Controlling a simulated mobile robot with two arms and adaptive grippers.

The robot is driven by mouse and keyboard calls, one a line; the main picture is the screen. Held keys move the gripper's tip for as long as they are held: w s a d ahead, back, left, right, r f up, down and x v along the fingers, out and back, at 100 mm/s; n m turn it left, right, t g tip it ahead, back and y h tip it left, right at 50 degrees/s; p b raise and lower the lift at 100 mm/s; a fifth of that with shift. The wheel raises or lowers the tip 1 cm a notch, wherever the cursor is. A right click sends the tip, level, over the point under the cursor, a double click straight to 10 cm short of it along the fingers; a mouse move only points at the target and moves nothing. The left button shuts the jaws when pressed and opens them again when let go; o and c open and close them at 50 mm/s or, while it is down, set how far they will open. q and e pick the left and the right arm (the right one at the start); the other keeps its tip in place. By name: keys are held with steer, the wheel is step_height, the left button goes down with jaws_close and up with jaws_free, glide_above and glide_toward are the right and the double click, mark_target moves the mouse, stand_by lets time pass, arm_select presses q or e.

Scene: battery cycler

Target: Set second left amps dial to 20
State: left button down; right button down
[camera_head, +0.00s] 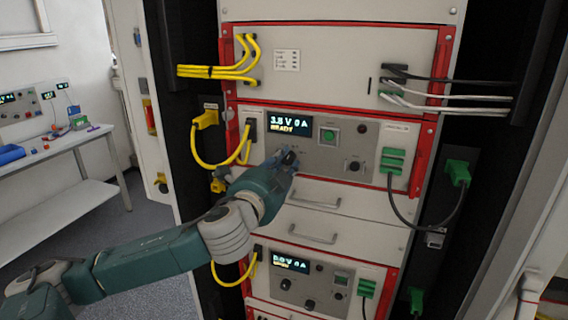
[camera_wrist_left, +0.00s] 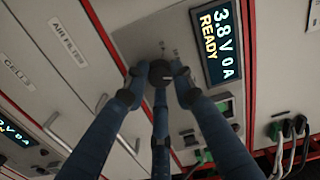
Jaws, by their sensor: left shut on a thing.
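The upper cycler panel has a lit display (camera_head: 290,123) reading 3.8 V 0 A and READY, also readable in the left wrist view (camera_wrist_left: 216,42). A dark round dial (camera_wrist_left: 160,72) sits below the display. My left gripper (camera_head: 287,163) is at this dial, and in the left wrist view its fingers (camera_wrist_left: 158,82) are closed around it. The fingers hide part of the dial and its scale, so I cannot read the setting. A second black dial (camera_head: 355,165) sits to the right on the same panel. My right gripper is not in view.
A green-lit button (camera_head: 328,135) is right of the display. Yellow cables (camera_head: 212,160) hang at the left, and green plugs (camera_head: 393,160) with dark cables at the right. A lower panel (camera_head: 318,300) has its own display and dials. Drawer handles (camera_head: 314,203) protrude below my gripper.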

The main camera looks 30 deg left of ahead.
mark_target(289, 118)
arm_select(q)
steer(key=c, duration=1.7)
jaws_free()
steer(key=shift+a+r, duration=0.15)
steer(key=shift+r, duration=0.15)
steer(key=shift+o, duration=1.3)
steer(key=shift+w+f, duration=0.1)
steer(key=shift+w, duration=0.05)
steer(key=shift+w+f, duration=0.1)
steer(key=shift+f, duration=0.05)
step_height(289, 118, up, 10)
steer(key=shift+f, duration=0.1)
